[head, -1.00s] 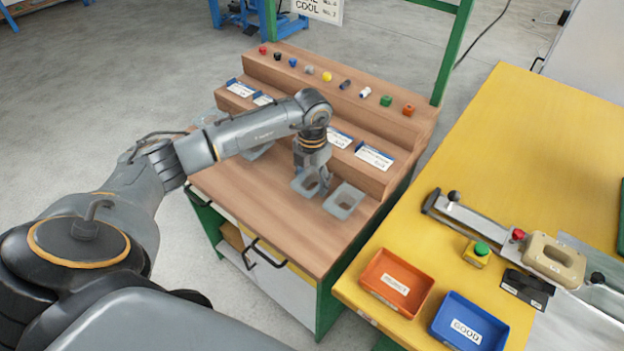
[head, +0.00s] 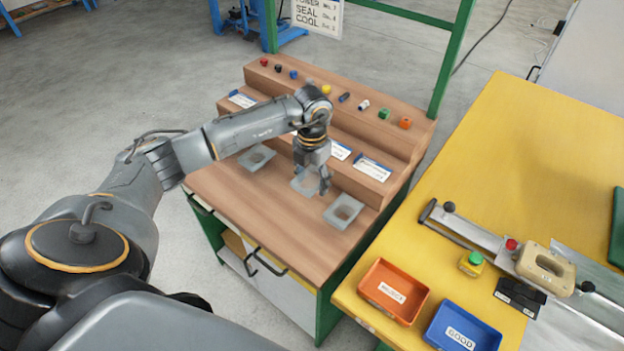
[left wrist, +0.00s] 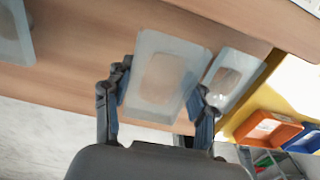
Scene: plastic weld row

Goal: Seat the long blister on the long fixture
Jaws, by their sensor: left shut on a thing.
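My left gripper (head: 312,186) is shut on the middle one of three pale, see-through blisters (left wrist: 165,75) at the wooden bench. In the left wrist view its fingers (left wrist: 158,104) grip this blister from both sides. In the head view the held blister (head: 302,186) is partly hidden by the gripper, and I cannot tell if it is clear of the wood. A second blister (head: 343,211) lies to the right and a third (head: 257,157) to the left. I cannot tell which is the long one. No long fixture can be clearly identified. My right gripper is not in view.
The yellow table (head: 530,160) at right carries a rail device with a beige block (head: 546,266), a green button box (head: 471,263), an orange bin (head: 394,290) and a blue bin (head: 463,325). A stepped wooden shelf (head: 400,140) with small coloured parts stands behind the blisters.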

